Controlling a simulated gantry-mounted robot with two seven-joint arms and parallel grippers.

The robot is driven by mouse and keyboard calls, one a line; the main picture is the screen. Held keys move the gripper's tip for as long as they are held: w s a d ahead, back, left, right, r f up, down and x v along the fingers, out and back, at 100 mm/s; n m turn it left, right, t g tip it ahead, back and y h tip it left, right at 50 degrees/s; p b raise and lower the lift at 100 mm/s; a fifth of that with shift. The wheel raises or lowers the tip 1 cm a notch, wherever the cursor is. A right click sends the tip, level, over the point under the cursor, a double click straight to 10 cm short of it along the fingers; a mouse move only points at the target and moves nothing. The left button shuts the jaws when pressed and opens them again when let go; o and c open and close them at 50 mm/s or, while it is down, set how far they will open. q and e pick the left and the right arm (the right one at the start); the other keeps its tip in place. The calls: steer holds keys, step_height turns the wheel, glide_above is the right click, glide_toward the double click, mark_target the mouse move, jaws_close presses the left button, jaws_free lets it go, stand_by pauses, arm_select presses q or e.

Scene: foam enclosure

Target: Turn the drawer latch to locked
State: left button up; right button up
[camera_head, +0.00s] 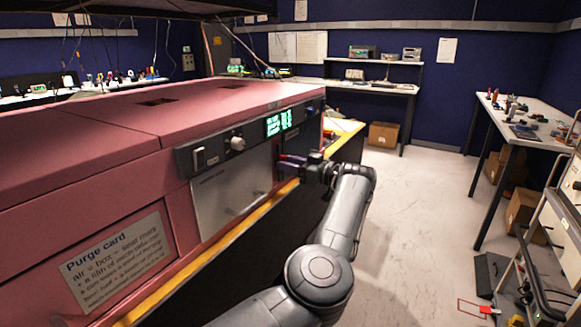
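The pink enclosure (215,110) fills the left side. Its dark front panel carries a silver knob (237,143), a switch (200,158) and a lit green display (278,123). Below the panel is a flat grey front plate (232,190), which may be the drawer; no gap shows around it. Whether the fingers are closed on anything is unclear.
A yellow edge (225,241) runs along below the enclosure front. A purge card (118,260) is on the lower left front. A side table with tools (525,125) and a trolley (557,235) stand at right. The pale floor (420,215) between is open.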

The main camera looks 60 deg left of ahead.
arm_select(q)
jaws_close()
stand_by(0.4)
steer(key=shift+s+d+f+n+p, duration=0.1)
steer(key=shift+n+p, duration=0.3)
steer(key=shift+n, duration=2.55)
steer(key=shift+s+f+n+p, duration=0.1)
steer(key=shift+n+p, duration=0.35)
steer(key=shift+n, duration=2.55)
steer(key=shift+d+f+n+p, duration=0.1)
steer(key=shift+n+p, duration=0.3)
steer(key=shift+n, duration=2.55)
